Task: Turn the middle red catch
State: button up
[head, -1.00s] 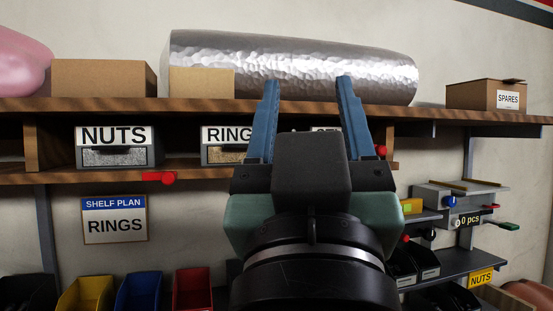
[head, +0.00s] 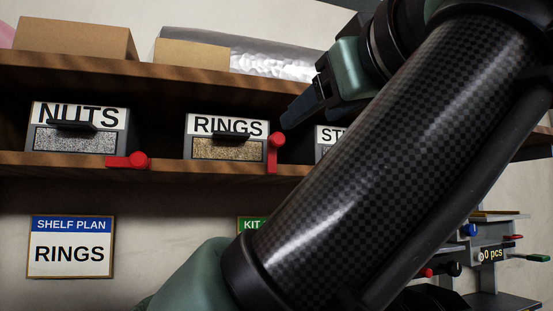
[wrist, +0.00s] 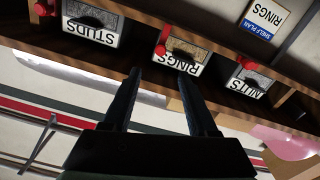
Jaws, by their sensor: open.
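The middle red catch (head: 274,150) is at the right edge of the RINGS drawer (head: 228,149), its arm hanging down from its round knob across the shelf edge. It also shows upright in the wrist view (wrist: 162,42). My gripper (head: 288,116) is up and to the right of this catch in the head view, with its fingers pointing toward it. In the wrist view my two fingers (wrist: 160,76) are spread apart and empty, below the RINGS label. Whether a finger touches the catch cannot be told; a gap seems to show.
The left red catch (head: 128,161) lies sideways under the NUTS drawer (head: 78,138). The STUDS drawer (wrist: 92,24) has a red catch (wrist: 43,8) beside it. Upper shelf boards (head: 140,84) overhang the drawers. My arm covers much of the right side.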

aim_at(279, 138)
jog(key=p+x, duration=0.7)
jog(key=x, duration=0.4)
jog(key=shift+w+a+r, duration=0.15)
jog(key=shift+w+a, duration=0.05)
jog(key=shift+w, duration=0.15)
jog(key=shift+w+a, duration=0.15)
jog(key=shift+w, duration=0.3)
grip_shut()
